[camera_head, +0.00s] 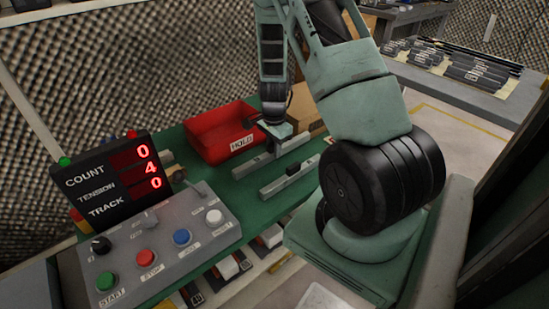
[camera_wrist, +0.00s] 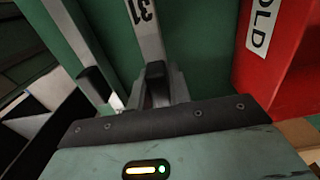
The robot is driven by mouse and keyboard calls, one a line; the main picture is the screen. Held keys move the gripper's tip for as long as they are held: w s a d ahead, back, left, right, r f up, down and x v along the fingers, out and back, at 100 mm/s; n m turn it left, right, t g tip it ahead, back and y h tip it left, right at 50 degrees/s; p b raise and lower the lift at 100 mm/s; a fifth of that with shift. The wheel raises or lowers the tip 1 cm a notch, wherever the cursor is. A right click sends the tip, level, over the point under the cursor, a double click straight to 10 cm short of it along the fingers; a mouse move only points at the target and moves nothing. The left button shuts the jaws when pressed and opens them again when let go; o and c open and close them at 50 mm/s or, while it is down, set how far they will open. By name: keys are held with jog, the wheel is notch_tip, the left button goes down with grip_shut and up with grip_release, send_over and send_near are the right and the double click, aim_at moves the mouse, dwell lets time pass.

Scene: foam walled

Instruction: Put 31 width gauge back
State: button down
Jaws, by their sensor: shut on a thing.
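The 31 width gauge (camera_wrist: 147,35) is a pale metal bar with a black "31" and a dark knob. It lies across the middle of the wrist view, and in the head view it is the bar (camera_head: 248,167) beside the red bin. My gripper (camera_wrist: 158,88) is shut on its knob. In the head view my gripper (camera_head: 272,143) is over the bar, its fingertips partly hidden. I cannot tell whether the bar touches the table. A second, similar bar (camera_head: 285,181) with a black knob lies parallel to it, nearer the bench front; it also shows in the wrist view (camera_wrist: 68,30).
A red HOLD bin (camera_head: 217,127) stands close behind the held bar on the green bench (camera_head: 245,203). A control box (camera_head: 160,250) with buttons and a count display (camera_head: 112,180) stand at the left. Another table (camera_head: 460,85) holds dark parts at the back right.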

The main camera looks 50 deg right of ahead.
jog(key=shift+f+b, duration=0.75)
jog(key=shift+f, duration=0.55)
jog(key=shift+f, duration=0.2)
jog(key=c, duration=1.3)
grip_release()
